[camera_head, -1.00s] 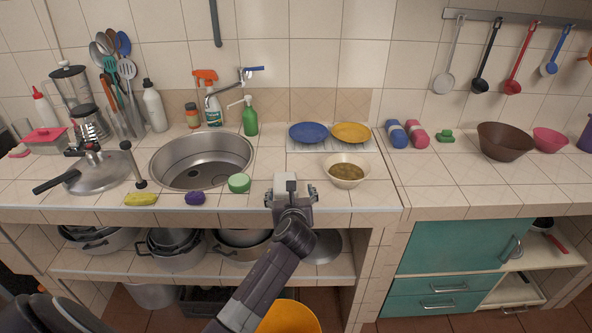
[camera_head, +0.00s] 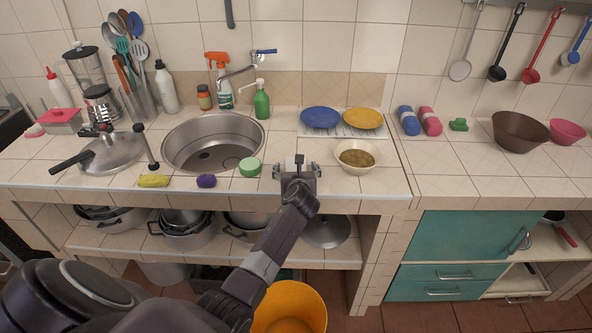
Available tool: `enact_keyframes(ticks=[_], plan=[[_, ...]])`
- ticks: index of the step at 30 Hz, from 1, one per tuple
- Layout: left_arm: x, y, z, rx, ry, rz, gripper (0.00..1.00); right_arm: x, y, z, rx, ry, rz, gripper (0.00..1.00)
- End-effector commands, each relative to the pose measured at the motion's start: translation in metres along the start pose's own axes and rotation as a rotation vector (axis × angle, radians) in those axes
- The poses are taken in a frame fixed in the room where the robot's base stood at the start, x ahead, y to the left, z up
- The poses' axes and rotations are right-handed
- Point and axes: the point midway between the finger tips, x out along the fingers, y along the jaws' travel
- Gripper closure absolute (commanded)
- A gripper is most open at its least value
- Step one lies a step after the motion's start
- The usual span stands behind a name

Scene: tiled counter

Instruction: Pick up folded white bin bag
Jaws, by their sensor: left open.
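I cannot make out a folded white bin bag in the head view. My left gripper (camera_head: 297,169) is open, with nothing seen between its fingers. It is over the front part of the tiled counter (camera_head: 225,187), right of the green sponge-like disc and left of the bowl of food. The gripper and arm hide a strip of counter and shelf behind them. My right gripper is not in view.
A white bowl with brownish food (camera_head: 357,158) stands close right of the gripper. A green round thing (camera_head: 249,167) and the sink (camera_head: 213,143) are left. Plates on a rack (camera_head: 342,129) are behind. A yellow bucket (camera_head: 291,307) stands below. The counter's right front is clear.

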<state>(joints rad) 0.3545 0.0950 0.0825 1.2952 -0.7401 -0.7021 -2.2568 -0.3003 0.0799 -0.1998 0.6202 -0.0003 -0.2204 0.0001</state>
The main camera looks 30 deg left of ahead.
Motion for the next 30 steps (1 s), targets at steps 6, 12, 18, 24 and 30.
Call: enact_keyframes(ticks=[6,12,18,24,30], plan=[[0.001,0.0,0.0,0.0,0.0,0.0,0.25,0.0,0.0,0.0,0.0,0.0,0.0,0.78],[0.001,0.0,0.0,0.0,0.0,0.0,0.43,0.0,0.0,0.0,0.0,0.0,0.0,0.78],[0.001,0.0,0.0,0.0,0.0,0.0,0.63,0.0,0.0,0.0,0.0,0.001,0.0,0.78],[0.001,0.0,0.0,0.0,0.0,0.0,0.63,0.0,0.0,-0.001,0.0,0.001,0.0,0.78],[-0.003,0.0,0.011,0.0,-0.004,0.001,0.63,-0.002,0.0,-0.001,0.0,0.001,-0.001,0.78]])
